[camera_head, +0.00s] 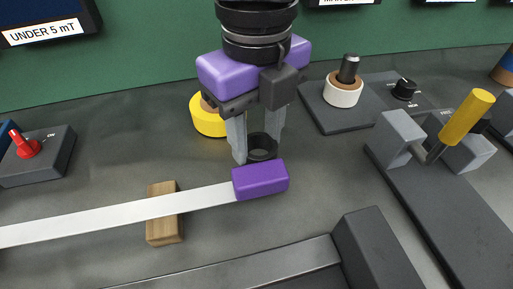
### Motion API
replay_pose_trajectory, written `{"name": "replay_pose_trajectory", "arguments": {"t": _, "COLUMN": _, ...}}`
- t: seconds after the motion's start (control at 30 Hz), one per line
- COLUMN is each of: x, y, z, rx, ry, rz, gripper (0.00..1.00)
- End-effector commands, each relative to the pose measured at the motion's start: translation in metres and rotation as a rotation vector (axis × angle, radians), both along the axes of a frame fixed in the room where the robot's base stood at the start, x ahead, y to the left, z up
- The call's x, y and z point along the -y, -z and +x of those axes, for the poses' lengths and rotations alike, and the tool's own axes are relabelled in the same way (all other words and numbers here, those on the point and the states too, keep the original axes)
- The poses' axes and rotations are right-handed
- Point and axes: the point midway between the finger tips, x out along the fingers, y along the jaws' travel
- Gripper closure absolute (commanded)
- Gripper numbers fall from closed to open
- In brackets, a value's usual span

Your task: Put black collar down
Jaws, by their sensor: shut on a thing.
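The black collar (262,154) is a short dark ring with an open centre. My gripper (256,148) points down from the top middle and its two pale fingers are shut on the collar. The collar is just behind the purple block (260,180) at the right end of the white strip. I cannot tell whether the collar touches the grey surface or is slightly above it.
A yellow ring (208,120) lies behind my gripper at left. A wooden block (163,208) supports the strip (95,220). A dark plate (325,121) with a white collar (342,92) on a post stands at right. A yellow-handled device (468,116) is farther right.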

Motion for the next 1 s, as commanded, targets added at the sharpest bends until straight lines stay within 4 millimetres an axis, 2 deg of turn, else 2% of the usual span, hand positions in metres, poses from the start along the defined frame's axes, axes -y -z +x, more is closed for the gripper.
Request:
{"name": "replay_pose_trajectory", "arguments": {"t": 0.03, "x": 0.000, "y": 0.010, "z": -0.001, "rx": -0.003, "ry": -0.001, "rz": -0.001, "gripper": 1.00}}
{"name": "replay_pose_trajectory", "arguments": {"t": 0.17, "x": 0.000, "y": 0.027, "z": -0.001, "rx": -0.002, "ry": -0.001, "rz": 0.000, "gripper": 1.00}}
{"name": "replay_pose_trajectory", "arguments": {"t": 0.57, "x": 0.000, "y": 0.032, "z": 0.000, "rx": 0.000, "ry": 0.000, "rz": 0.000, "gripper": 1.00}}
{"name": "replay_pose_trajectory", "arguments": {"t": 0.6, "x": 0.000, "y": 0.031, "z": 0.000, "rx": 0.000, "ry": 0.000, "rz": 0.000, "gripper": 0.54}}
{"name": "replay_pose_trajectory", "arguments": {"t": 0.63, "x": 0.000, "y": 0.031, "z": 0.000, "rx": 0.000, "ry": 0.000, "rz": 0.000, "gripper": 0.51}}
{"name": "replay_pose_trajectory", "arguments": {"t": 1.0, "x": 0.000, "y": 0.027, "z": 0.000, "rx": 0.000, "ry": 0.000, "rz": 0.000, "gripper": 0.51}}
